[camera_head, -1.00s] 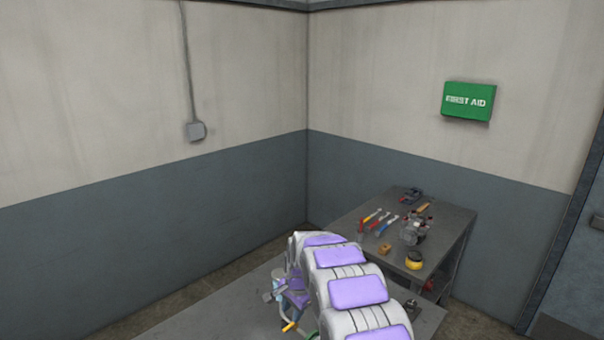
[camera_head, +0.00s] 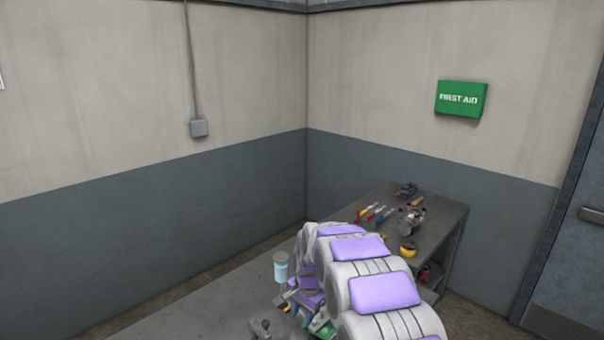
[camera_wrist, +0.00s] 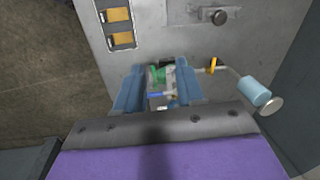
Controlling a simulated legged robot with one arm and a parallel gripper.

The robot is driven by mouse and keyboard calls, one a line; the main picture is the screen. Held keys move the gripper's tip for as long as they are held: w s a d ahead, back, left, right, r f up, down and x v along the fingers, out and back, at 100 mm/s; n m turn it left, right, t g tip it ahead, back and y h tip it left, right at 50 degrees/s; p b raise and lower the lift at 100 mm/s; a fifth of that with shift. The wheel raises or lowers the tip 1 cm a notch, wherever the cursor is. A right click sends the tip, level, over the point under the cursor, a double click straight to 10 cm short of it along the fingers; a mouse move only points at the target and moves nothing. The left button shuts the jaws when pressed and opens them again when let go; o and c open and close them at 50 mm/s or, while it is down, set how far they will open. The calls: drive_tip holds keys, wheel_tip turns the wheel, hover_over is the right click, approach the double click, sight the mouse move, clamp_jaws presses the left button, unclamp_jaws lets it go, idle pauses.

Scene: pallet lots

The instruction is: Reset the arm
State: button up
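My arm, grey with purple pads, reaches forward over a grey table (camera_head: 200,312) in the head view. My gripper (camera_wrist: 160,78) points down over the table in the wrist view. Its two blue fingers are spread, with a gap between them. Small green and blue parts (camera_wrist: 160,80) show in the gap; I see no clear contact with the fingers. In the head view my arm partly hides the gripper.
A light blue cylinder (camera_head: 281,268) stands beside my arm; it also shows in the wrist view (camera_wrist: 257,92). A dark knob (camera_head: 262,328) sits on the table. A workbench (camera_head: 440,225) with several tools stands behind, below a green first aid box (camera_head: 461,99).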

drive_tip(key=s+d+r+n+b, duration=0.1)
drive_tip(key=s+d+r, duration=0.15)
drive_tip(key=s, duration=0.35)
drive_tip(key=s+d+r+n+b, duration=0.1)
drive_tip(key=s+d+r+b, duration=0.15)
drive_tip(key=s, duration=0.25)
drive_tip(key=s+d+f+n+g+b, duration=0.1)
drive_tip(key=s+d+n, duration=0.1)
drive_tip(key=s, duration=0.9)
drive_tip(key=s+d+f+n+g+h+b, duration=0.1)
drive_tip(key=s+d, duration=0.3)
drive_tip(key=s, duration=0.7)
drive_tip(key=s+d+f+n+g+b, duration=0.1)
drive_tip(key=s+d+n+b, duration=0.1)
drive_tip(key=s, duration=0.9)
drive_tip(key=shift+s+d+n+b, duration=0.3)
drive_tip(key=shift+s+d+b, duration=0.05)
drive_tip(key=shift+d, duration=0.15)
